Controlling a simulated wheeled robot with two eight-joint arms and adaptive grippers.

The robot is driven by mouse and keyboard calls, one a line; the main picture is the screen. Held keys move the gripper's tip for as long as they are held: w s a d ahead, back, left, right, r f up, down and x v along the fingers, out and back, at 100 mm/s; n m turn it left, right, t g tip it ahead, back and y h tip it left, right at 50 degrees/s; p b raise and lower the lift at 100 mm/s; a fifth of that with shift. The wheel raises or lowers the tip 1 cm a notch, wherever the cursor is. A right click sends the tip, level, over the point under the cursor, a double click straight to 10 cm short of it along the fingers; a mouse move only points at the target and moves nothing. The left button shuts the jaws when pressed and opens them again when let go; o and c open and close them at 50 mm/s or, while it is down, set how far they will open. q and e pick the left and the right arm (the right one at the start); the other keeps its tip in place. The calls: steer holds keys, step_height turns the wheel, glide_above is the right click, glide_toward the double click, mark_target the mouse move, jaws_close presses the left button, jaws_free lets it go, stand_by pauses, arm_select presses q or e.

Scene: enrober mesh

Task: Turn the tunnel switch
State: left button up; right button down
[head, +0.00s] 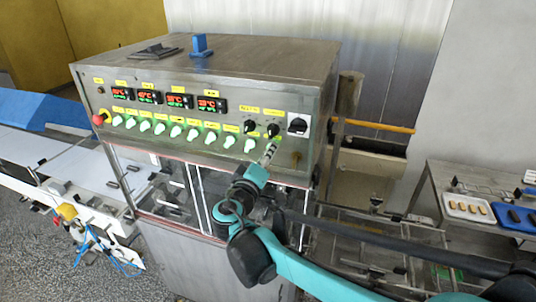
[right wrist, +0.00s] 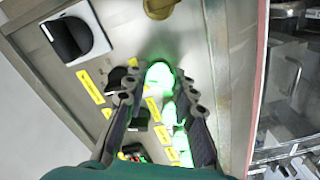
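The control panel (head: 180,125) is the front of a steel machine, with a row of green-lit knobs (head: 192,133) under small yellow labels. The labels are too small to read, so I cannot tell which knob is the tunnel switch. My right gripper (head: 270,150) is at the right end of this row, pointing at the panel. In the right wrist view its two dark fingers (right wrist: 162,88) are apart, with a glowing green knob (right wrist: 160,75) between or just beyond their tips. I cannot tell whether they touch it. My left gripper is out of view.
Two black knobs (head: 250,127) and a larger black rotary switch (head: 298,125) sit close above the right gripper. A red button (head: 99,119) is at the panel's left end, below four displays (head: 179,101). A side table (head: 470,180) with trays stands at right.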

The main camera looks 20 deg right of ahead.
stand_by(0.4)
steer(key=n+b, duration=0.2)
steer(key=n, duration=0.9)
steer(key=shift+n, duration=0.3)
steer(key=shift+r+n, duration=0.1)
steer(key=shift+n, duration=0.2)
steer(key=c, duration=1.2)
jaws_free()
